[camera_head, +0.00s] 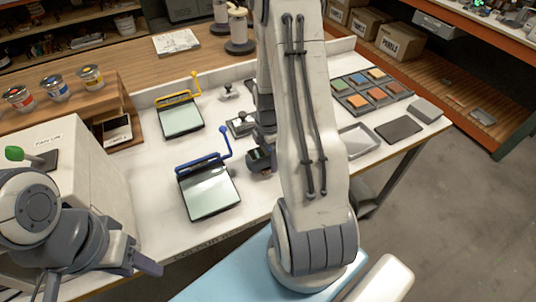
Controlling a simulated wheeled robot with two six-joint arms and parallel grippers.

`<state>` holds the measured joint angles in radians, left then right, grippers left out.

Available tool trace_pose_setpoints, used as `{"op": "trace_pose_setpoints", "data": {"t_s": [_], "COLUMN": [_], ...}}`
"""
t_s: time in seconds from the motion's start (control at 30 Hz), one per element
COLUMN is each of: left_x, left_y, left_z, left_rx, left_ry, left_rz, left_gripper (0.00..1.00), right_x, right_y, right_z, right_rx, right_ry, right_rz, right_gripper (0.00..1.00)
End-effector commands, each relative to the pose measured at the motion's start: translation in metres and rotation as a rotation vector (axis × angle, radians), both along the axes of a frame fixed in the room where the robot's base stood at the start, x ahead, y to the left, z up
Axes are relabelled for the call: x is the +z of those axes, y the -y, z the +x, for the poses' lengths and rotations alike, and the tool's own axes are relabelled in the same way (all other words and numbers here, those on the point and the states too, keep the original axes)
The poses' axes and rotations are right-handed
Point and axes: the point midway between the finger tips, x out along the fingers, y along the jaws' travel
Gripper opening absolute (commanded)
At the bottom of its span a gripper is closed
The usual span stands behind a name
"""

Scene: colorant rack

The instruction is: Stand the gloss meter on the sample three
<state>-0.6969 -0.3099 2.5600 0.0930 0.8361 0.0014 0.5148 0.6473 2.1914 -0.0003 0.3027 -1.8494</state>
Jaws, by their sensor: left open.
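A small dark device with a display (259,158), which looks like the gloss meter, is on the white table beside my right arm. My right gripper (264,137) is right by it, partly hidden by my forearm; I cannot tell whether its fingers hold the device. Two panels lie on the table: one with a blue handle frame (211,192) and one with a yellow handle frame (182,120). No readable number shows which is sample three. My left gripper (148,266) is open and empty at the lower left, apart from the device.
A white box (70,160) stands at the left, near my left arm. Paint cans (55,88) stand on a wooden shelf behind it. A tray of coloured blocks (365,95), a grey tray (358,141) and a dark flat pad (398,129) lie at the right.

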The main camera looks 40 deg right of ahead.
Motion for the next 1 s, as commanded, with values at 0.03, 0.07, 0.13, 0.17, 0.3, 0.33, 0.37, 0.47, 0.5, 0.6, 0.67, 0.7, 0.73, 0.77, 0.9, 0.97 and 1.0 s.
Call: {"op": "trace_pose_setpoints", "data": {"t_s": [0.03, 0.07, 0.13, 0.17, 0.3, 0.33, 0.37, 0.47, 0.5, 0.6, 0.67, 0.7, 0.73, 0.77, 0.9, 0.97, 1.0], "left_x": [0.0, 0.0, 0.0, 0.001, 0.0, -0.001, -0.002, -0.005, -0.007, -0.01, -0.012, -0.013, -0.014, -0.014, -0.016, -0.016, -0.016], "left_y": [0.0, 0.0, 0.0, 0.0, 0.0, 0.0, 0.0, 0.0, 0.0, 0.0, 0.0, 0.0, 0.0, 0.0, 0.0, 0.0, 0.0], "left_z": [0.0, 0.0, 0.0, 0.0, 0.0, 0.0, 0.0, 0.0, 0.0, 0.0, 0.0, 0.0, 0.0, 0.0, 0.0, 0.0, 0.0], "left_rx": [0.0, 0.0, 0.0, 0.0, 0.0, 0.0, 0.0, 0.0, 0.0, 0.0, -0.001, -0.001, -0.001, -0.001, -0.001, -0.001, -0.001], "left_ry": [0.0, 0.0, 0.0, 0.0, 0.0, 0.0, 0.0, 0.0, 0.0, 0.0, 0.0, 0.0, 0.0, 0.0, 0.0, 0.0, 0.0], "left_rz": [0.0, 0.0, 0.0, 0.0, 0.0, 0.0, 0.0, 0.0, 0.0, 0.0, 0.0, 0.0, 0.0, 0.0, 0.0, 0.0, 0.0], "left_gripper": [0.5, 0.5, 0.5, 0.5, 0.5, 0.5, 0.5, 0.5, 0.5, 0.5, 0.5, 0.5, 0.5, 0.5, 0.5, 0.5, 0.5], "right_x": [0.0, 0.0, 0.0, 0.001, 0.009, 0.013, 0.018, 0.037, 0.045, 0.068, 0.081, 0.088, 0.094, 0.099, 0.116, 0.12, 0.122], "right_y": [0.0, 0.0, 0.0, 0.0, 0.001, 0.001, 0.001, 0.001, 0.001, 0.001, 0.001, 0.001, 0.001, 0.001, 0.0, 0.0, 0.0], "right_z": [0.0, 0.0, 0.0, 0.0, 0.001, 0.001, 0.001, 0.002, 0.002, 0.002, 0.002, 0.002, 0.001, 0.001, 0.001, 0.001, 0.0], "right_rx": [0.0, 0.0, 0.0, 0.0, 0.0, 0.0, 0.0, 0.0, 0.0, 0.0, 0.0, 0.0, 0.0, 0.0, 0.0, 0.0, 0.0], "right_ry": [0.0, 0.0, 0.0, 0.0, 0.003, 0.004, 0.005, 0.008, 0.008, 0.007, 0.007, 0.007, 0.005, 0.005, 0.003, 0.003, 0.001], "right_rz": [0.0, 0.0, 0.0, 0.0, -0.002, -0.002, -0.003, -0.004, -0.005, -0.004, -0.004, -0.004, -0.003, -0.003, -0.002, -0.002, 0.0], "right_gripper": [0.97, 0.97, 0.97, 0.97, 0.97, 0.97, 0.97, 0.97, 0.97, 0.97, 0.97, 0.97, 0.97, 0.97, 0.97, 0.97, 0.97]}}
